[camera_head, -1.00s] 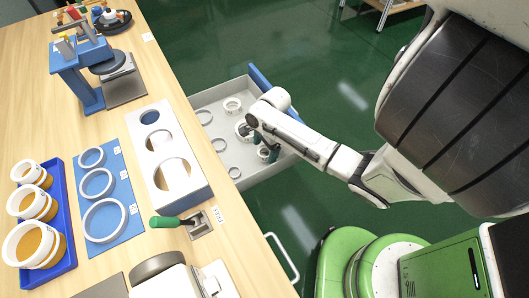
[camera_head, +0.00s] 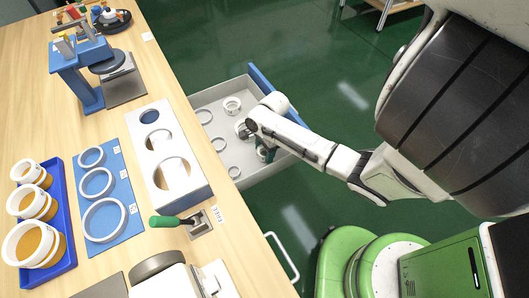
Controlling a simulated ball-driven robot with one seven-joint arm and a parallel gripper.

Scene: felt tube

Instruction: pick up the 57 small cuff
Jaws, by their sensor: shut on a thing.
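My gripper (camera_head: 265,155) reaches down into the open drawer (camera_head: 205,97) and is shut on a small cuff. The fingers and my wrist hide nearly all of this cuff, and its label cannot be read. Two other white cuffs stand in the drawer: one at the far end (camera_head: 232,104) and one (camera_head: 241,129) beside my wrist, partly covered by it.
Several thin flat rings (camera_head: 219,145) lie along the drawer's left side. The drawer's walls surround my gripper. On the table are a white block with holes (camera_head: 190,190), a green-handled tool (camera_head: 166,221), a blue ring board (camera_head: 118,200) and a blue tray (camera_head: 68,262).

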